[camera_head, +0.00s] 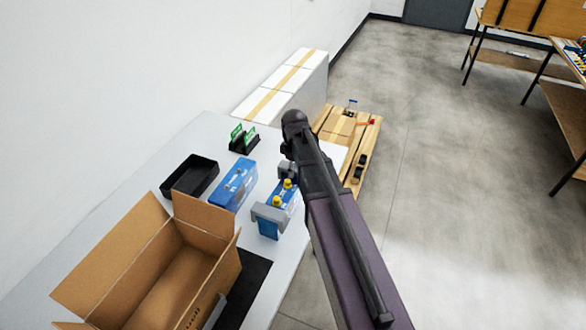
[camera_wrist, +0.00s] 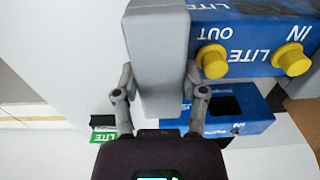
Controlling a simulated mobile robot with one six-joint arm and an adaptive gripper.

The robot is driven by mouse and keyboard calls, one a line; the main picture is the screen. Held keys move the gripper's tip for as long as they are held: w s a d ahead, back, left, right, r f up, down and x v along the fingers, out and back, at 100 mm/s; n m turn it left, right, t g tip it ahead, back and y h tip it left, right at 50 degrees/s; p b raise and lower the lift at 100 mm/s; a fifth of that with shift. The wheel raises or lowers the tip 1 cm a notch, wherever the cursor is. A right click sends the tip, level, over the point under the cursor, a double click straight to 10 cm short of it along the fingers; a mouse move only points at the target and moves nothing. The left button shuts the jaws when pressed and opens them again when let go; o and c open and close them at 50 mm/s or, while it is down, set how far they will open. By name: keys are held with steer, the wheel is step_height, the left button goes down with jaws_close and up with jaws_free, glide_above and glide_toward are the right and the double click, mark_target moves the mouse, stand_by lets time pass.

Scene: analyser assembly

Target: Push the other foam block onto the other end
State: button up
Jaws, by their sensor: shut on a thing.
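The analyser (camera_head: 284,195) is a blue box with two yellow caps, lying on the white table; it also shows in the wrist view (camera_wrist: 250,68). One grey foam block (camera_head: 271,216) sits around its near end. My gripper (camera_head: 288,168) is at the far end. In the wrist view my gripper (camera_wrist: 158,100) is shut on the other grey foam block (camera_wrist: 157,50), its fingers on both sides. This block is right at the analyser's end and covers part of it. Whether the end is inside the block is hidden.
A second blue box (camera_head: 233,185) lies beside the analyser. An open cardboard carton (camera_head: 150,262), a black tray (camera_head: 190,176) and a stand with green cards (camera_head: 243,145) are also on the table. White boxes (camera_head: 284,84) and a wooden pallet (camera_head: 366,135) stand beyond the table.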

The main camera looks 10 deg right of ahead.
steer(key=shift+f+b, duration=0.7)
steer(key=shift+f, duration=0.05)
stand_by(0.9)
steer(key=o, duration=1)
steer(key=shift+r, duration=0.2)
steer(key=shift+s+r+p, duration=0.1)
steer(key=shift+r+p, duration=3.25)
steer(key=shift+p, duration=0.25)
